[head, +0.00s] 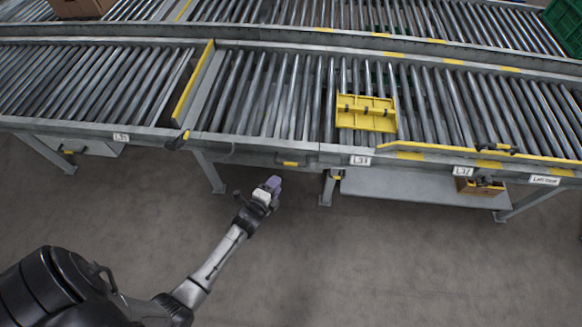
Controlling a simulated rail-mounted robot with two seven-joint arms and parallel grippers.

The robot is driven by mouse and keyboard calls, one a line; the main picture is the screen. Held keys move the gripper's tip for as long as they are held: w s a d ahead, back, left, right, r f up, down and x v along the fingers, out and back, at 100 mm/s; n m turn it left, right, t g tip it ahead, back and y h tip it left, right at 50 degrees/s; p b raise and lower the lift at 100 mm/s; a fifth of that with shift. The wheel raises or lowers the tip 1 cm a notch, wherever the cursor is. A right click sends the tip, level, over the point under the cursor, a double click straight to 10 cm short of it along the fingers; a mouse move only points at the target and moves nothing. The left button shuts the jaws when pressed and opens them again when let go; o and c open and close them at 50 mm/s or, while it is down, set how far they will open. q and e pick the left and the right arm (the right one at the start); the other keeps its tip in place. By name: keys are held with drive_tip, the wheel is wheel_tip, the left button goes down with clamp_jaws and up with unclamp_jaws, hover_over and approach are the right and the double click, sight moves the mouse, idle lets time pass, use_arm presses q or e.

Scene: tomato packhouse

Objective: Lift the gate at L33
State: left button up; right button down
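The label L33 (360,160) is on the conveyor's front rail, right of centre. A yellow piece with ribs and small dark fittings (366,113) lies on the rollers just behind that label; I cannot tell whether it is a gate or a tray. A yellow bar gate (193,80) stands across the rollers further left, with a dark handle (177,140) at its front end. A long yellow bar (520,157) lies along the front edge at the right. My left gripper (271,187) is in front of the conveyor, below and left of L33, touching nothing visible; its finger opening is unclear.
The label at the left (120,137) and another at the right (463,171) mark the same rail. A green crate (568,25) stands at the back right. The floor in front is clear.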

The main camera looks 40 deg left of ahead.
sight(291, 164)
use_arm(q)
drive_tip(key=shift+b+x, duration=2.45)
drive_tip(key=shift+x, duration=3.35)
clamp_jaws()
